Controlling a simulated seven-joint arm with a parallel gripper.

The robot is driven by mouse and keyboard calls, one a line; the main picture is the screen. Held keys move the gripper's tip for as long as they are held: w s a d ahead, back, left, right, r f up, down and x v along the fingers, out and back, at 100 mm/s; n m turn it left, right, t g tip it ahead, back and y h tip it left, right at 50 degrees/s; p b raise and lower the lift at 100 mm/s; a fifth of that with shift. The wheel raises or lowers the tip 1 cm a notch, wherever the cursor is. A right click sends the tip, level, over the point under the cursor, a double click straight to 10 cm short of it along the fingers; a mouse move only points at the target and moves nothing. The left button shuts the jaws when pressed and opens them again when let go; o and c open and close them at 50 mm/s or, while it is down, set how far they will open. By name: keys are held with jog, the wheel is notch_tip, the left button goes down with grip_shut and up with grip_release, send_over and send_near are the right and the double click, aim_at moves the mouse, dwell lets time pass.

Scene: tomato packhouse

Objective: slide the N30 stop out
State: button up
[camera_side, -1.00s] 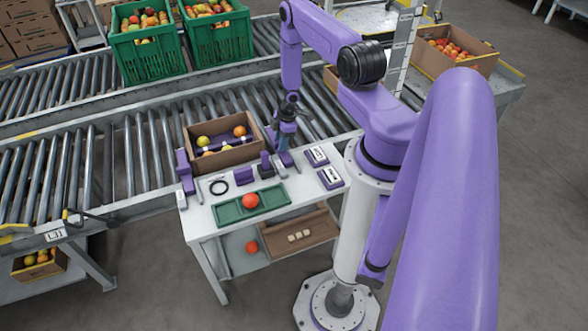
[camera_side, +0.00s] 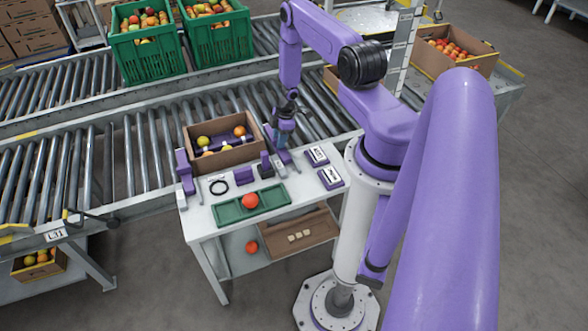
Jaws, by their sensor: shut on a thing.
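My gripper (camera_side: 283,141) points down at the right side of the cardboard box (camera_side: 228,157), by the work table's back edge. It is shut on a purple piece (camera_side: 284,156), apparently the stop, mostly hidden by the fingers. I cannot read an N30 mark on it. A similar purple bracket (camera_side: 185,171) stands at the box's left side. The box holds a few yellow and orange tomatoes, with purple showing among them.
A green tray (camera_side: 226,215) with a red tomato (camera_side: 250,201) lies in front. Roller conveyors (camera_side: 130,150) run behind, with green crates (camera_side: 150,62) beyond.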

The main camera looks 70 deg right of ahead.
jog(key=shift+s+a+f, duration=0.4)
jog(key=shift+a+f, duration=0.2)
jog(key=shift+f, duration=0.1)
jog(key=shift+g, duration=0.3)
jog(key=o, duration=0.8)
jog(key=shift+c, duration=0.2)
jog(key=shift+w+d, duration=0.2)
jog(key=shift+r, duration=0.1)
jog(key=shift+s+d+r, duration=0.1)
jog(key=shift+d+r, duration=0.1)
jog(key=shift+r, duration=0.5)
jog(key=shift+s+d+r, duration=0.1)
jog(key=shift+d+r, duration=0.1)
jog(key=shift+r, duration=0.55)
jog(key=shift+s+d+r, duration=0.1)
jog(key=shift+d+r, duration=0.1)
jog(key=shift+r, duration=0.5)
